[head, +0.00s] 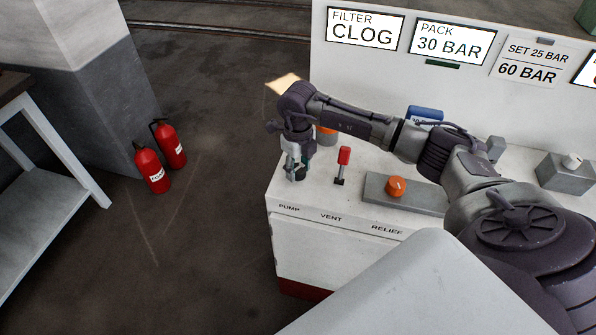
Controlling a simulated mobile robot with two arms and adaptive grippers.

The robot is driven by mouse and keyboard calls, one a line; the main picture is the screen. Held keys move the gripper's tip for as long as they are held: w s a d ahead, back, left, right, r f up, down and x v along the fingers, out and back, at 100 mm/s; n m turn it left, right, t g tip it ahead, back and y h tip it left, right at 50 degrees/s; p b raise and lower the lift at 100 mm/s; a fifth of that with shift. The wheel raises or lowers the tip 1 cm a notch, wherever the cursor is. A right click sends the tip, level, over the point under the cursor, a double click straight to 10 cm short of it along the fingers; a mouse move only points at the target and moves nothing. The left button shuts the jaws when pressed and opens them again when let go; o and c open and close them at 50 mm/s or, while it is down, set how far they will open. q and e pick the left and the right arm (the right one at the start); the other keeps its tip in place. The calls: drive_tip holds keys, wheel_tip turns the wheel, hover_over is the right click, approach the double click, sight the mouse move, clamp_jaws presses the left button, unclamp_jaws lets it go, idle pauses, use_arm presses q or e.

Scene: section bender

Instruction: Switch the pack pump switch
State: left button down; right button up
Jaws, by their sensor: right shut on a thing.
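My right gripper (296,168) points down at the front left corner of the white console (350,253), behind the PUMP label (288,208). It is shut on the pack pump switch (299,176). The fingers hide most of the switch, so its position cannot be read. The PACK display (452,43) reads 30 BAR. My left gripper is out of view.
A red-handled vent lever (343,158) stands just right of the gripper. An orange relief knob (396,187) sits farther right. An orange part (325,136) shows behind my arm. Fire extinguishers (153,170) stand on the floor at left; floor between is clear.

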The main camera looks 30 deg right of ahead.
sight(298, 168)
drive_tip(key=n+b, duration=0.2)
drive_tip(key=n, duration=0.2)
drive_tip(key=shift+n+b, duration=0.45)
drive_tip(key=shift+n, duration=0.45)
drive_tip(key=o, duration=1.1)
drive_tip(key=shift+o, duration=0.2)
drive_tip(key=shift+r, duration=0.15)
wheel_tip(298, 168, up, 12)
